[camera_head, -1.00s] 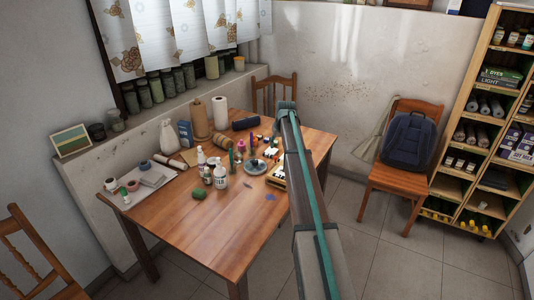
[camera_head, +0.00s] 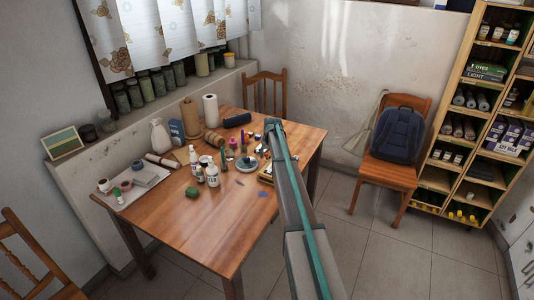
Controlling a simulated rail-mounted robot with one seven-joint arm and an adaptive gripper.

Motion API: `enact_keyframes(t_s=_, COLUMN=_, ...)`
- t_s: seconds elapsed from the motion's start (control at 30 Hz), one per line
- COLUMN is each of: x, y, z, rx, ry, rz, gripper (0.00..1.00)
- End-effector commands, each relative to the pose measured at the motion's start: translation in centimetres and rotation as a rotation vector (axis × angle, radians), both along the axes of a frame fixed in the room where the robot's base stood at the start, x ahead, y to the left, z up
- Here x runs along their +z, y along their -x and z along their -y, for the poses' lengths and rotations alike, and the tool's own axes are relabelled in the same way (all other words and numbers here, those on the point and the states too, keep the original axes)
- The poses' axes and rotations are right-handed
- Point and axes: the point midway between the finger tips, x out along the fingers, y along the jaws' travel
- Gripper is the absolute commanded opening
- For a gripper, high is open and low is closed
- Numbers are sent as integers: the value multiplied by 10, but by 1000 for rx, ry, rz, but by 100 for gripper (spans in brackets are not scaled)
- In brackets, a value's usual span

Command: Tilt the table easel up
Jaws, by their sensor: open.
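I cannot make out a table easel for certain in this view. The wooden table (camera_head: 195,235) stands in the middle, and my arm crosses its right side, hiding part of the top. A pale box-like thing (camera_head: 265,173) lies beside the arm, partly covered by it; I cannot tell whether it belongs to an easel. My arm reaches up from the bottom edge to the table's far right part. My gripper's fingers do not show; they are hidden or out of sight past the arm's far end.
Bottles (camera_head: 212,175), a green sponge (camera_head: 192,192), a white paper roll (camera_head: 210,109) and other supplies crowd the table's middle and back. Its front is clear. A chair with a blue backpack (camera_head: 396,135) and a shelf unit (camera_head: 435,178) stand right. Another chair (camera_head: 28,255) stands at lower left.

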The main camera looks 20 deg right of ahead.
Motion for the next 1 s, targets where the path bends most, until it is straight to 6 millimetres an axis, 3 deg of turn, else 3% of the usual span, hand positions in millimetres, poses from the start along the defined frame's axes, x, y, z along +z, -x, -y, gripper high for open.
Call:
enact_keyframes(t_s=0.17, x=0, y=0, z=0, rx=0, ry=0, rz=0, gripper=47)
enact_keyframes(t_s=0.47, x=0, y=0, z=0, rx=0, ry=0, rz=0, gripper=0)
enact_keyframes(t_s=1.0, x=1, y=5, z=10, rx=-10, ry=13, rz=11, gripper=0)
